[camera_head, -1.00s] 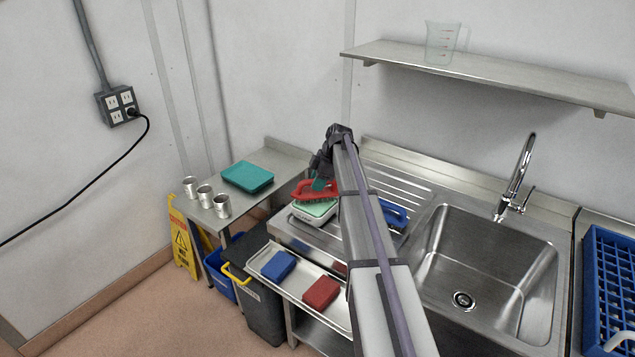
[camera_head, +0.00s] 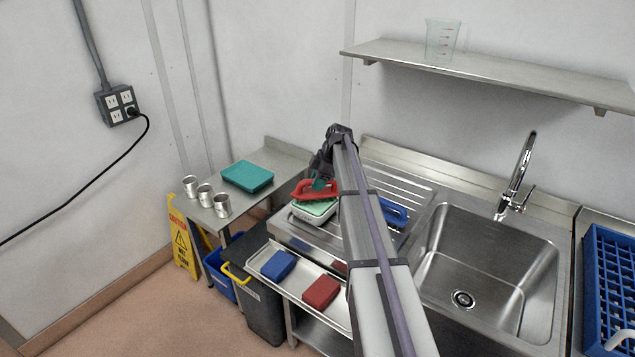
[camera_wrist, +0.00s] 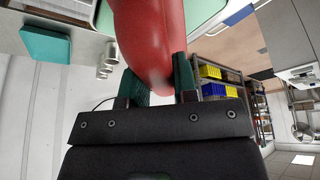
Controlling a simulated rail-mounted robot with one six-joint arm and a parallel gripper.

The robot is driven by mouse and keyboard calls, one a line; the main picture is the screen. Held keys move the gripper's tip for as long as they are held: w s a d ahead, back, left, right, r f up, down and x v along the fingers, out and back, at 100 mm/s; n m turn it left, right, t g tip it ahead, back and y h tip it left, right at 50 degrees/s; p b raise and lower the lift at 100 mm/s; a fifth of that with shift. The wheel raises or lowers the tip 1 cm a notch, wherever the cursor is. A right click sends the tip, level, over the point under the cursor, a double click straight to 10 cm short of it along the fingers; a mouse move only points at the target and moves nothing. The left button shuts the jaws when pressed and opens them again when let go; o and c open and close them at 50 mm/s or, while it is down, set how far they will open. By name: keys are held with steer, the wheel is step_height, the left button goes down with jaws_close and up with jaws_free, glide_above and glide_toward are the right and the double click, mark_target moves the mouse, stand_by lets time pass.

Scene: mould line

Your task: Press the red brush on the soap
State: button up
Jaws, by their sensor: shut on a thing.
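The red brush (camera_head: 318,189) is in my gripper (camera_head: 322,184), over the white dish with the pale green soap (camera_head: 314,208) on the steel drainboard. The brush sits right at the soap's top; whether its bristles touch is too small to tell. In the wrist view the red brush handle (camera_wrist: 150,40) fills the top middle. My gripper (camera_wrist: 165,85) is shut on that handle between its two green fingers. A pale green and white edge (camera_wrist: 108,18) shows behind the handle there.
A blue brush (camera_head: 393,214) lies right of the dish, partly behind my arm. Blue (camera_head: 278,265) and red (camera_head: 321,291) blocks lie on a lower tray in front. The sink (camera_head: 485,265) is to the right. A side table holds a teal tray (camera_head: 247,176) and metal cups (camera_head: 206,194).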

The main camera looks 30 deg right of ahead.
stand_by(0.3)
step_height(320, 180, up, 7)
steer(key=p, duration=0.7)
steer(key=shift+f, duration=0.15)
step_height(320, 180, down, 4)
steer(key=b, duration=0.4)
steer(key=shift+f, duration=0.2)
steer(key=shift+r, duration=0.35)
